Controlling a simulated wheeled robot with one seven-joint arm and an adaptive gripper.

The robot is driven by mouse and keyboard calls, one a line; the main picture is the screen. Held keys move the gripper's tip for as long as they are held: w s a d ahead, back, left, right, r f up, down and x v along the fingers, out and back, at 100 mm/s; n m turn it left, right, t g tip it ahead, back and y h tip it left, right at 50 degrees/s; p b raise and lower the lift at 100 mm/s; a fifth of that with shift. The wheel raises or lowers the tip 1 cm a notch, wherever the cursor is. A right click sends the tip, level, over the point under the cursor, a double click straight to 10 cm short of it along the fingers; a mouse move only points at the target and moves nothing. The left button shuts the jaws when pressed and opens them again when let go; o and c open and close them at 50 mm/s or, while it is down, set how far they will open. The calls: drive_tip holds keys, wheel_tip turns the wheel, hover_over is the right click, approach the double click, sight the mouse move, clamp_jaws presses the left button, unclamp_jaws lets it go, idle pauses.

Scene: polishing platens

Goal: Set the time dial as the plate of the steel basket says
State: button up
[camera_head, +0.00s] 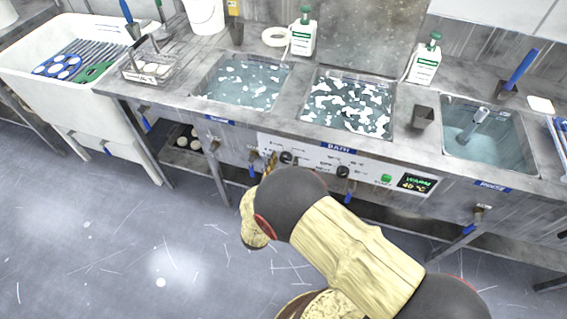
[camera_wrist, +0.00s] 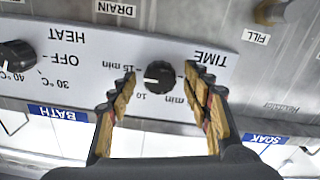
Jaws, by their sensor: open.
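The time dial (camera_wrist: 159,77) is a round black knob on the white control panel. In the wrist view, which shows the panel upside down, its white mark points left; "15 min" is printed at upper left and "10" at lower left. In the head view the dial (camera_head: 286,158) is just beyond my arm. My gripper (camera_wrist: 160,72) is open, with one finger on each side of the dial and visible gaps between them. The steel basket (camera_head: 150,70) stands on the left counter with pale round pieces inside. Writing on its plate cannot be read.
The heat dial (camera_wrist: 14,55) is beside the time dial on the panel (camera_wrist: 85,45). Basins of foamy liquid (camera_head: 240,85) are set into the counter above. A green button (camera_head: 386,179) and a small display (camera_head: 417,183) sit at the panel's right. Taps project from the front.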

drive_tip(key=v, duration=1.2)
idle(0.5)
